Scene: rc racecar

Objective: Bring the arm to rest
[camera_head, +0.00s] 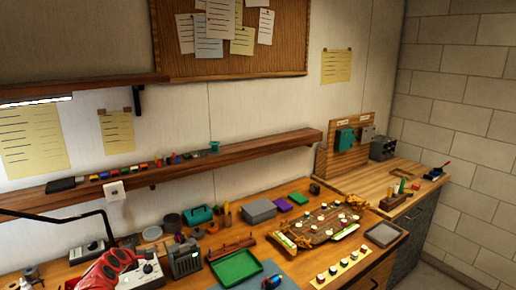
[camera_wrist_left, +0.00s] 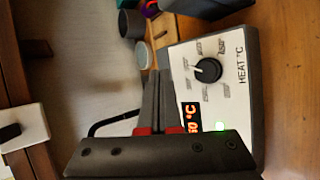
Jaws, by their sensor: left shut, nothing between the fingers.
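My left gripper (camera_head: 128,256) is at the lower left of the head view, at the end of a red arm part, over the left end of the bench (camera_head: 345,275). In the left wrist view its two dark fingers (camera_wrist_left: 157,78) lie together, shut and empty. A white heat station (camera_head: 153,268) is close beside it. In the left wrist view the station (camera_wrist_left: 215,75) shows a black knob, a lit orange readout and a green light. Whether the gripper touches it cannot be told. My right gripper is not in view.
A thin black bent arm (camera_head: 60,214) reaches in beside my left gripper. A green tray (camera_head: 236,267), a grey box (camera_head: 259,210) and a board of parts (camera_head: 325,222) lie to the right. A wall shelf (camera_head: 230,155) runs behind.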

